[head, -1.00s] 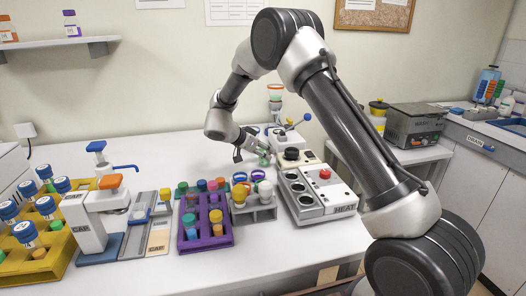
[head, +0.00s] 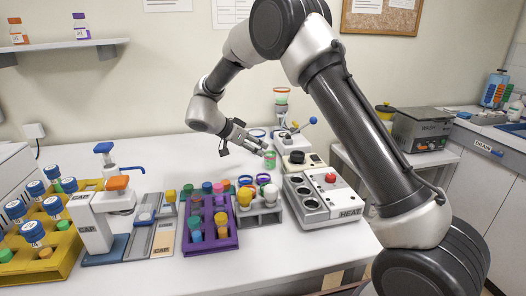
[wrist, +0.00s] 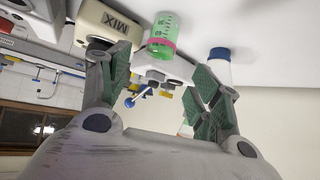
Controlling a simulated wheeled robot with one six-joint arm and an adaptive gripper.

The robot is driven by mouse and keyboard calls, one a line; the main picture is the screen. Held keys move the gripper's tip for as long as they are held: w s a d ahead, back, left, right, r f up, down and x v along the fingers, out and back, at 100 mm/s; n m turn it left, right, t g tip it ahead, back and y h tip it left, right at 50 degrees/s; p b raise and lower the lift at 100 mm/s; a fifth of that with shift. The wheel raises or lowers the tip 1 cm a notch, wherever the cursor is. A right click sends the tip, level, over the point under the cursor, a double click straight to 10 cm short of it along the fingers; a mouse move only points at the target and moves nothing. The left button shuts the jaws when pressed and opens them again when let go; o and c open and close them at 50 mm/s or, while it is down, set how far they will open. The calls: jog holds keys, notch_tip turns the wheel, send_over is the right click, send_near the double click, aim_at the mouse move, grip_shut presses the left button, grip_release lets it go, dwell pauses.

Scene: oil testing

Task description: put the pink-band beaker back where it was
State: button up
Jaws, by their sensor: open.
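The pink-band beaker (head: 269,161) stands on the bench just left of the white heating and mixing units. My gripper (head: 262,148) is open and sits at the beaker's upper left in the head view. In the wrist view my gripper's (wrist: 163,78) two green-padded fingers are spread apart with nothing clamped between them. The head view is too small to tell whether a finger touches the beaker.
The MIX unit (wrist: 112,22) is close to one finger in the wrist view. A blue-rimmed vessel (head: 257,133) stands behind my gripper. The HEAT block (head: 318,204), a grey rack (head: 262,216) and a purple rack (head: 222,243) stand in front. Bench left of my gripper is clear.

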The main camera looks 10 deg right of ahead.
jog(key=w+d+r+n+t+y, duration=0.1)
jog(key=w+d+r+t+y, duration=0.15)
jog(key=r, duration=0.45)
jog(key=w+d+r+n+t+y, duration=0.1)
jog(key=r+t, duration=0.2)
jog(key=r, duration=0.3)
jog(key=w+d+r+n+t+y, duration=0.1)
jog(key=d+r+t, duration=0.15)
jog(key=r, duration=0.45)
jog(key=s+r+n+t+y, duration=0.2)
jog(key=s+r+n+y, duration=0.3)
jog(key=s+r+y, duration=0.1)
jog(key=s+d+f+n+g, duration=0.1)
jog(key=s+d+f+g, duration=0.2)
jog(key=s, duration=1)
jog(key=s+d+f+n+g+h, duration=0.1)
jog(key=s+d+f+g, duration=0.3)
jog(key=s, duration=0.9)
jog(key=s+d+f+n+g, duration=0.2)
jog(key=s+d, duration=0.6)
jog(key=s, duration=0.5)
notch_tip(320, 180, down, 2)
jog(key=shift+f+n+g, duration=0.25)
jog(key=shift+n+g, duration=0.05)
jog(key=shift+g, duration=0.4)
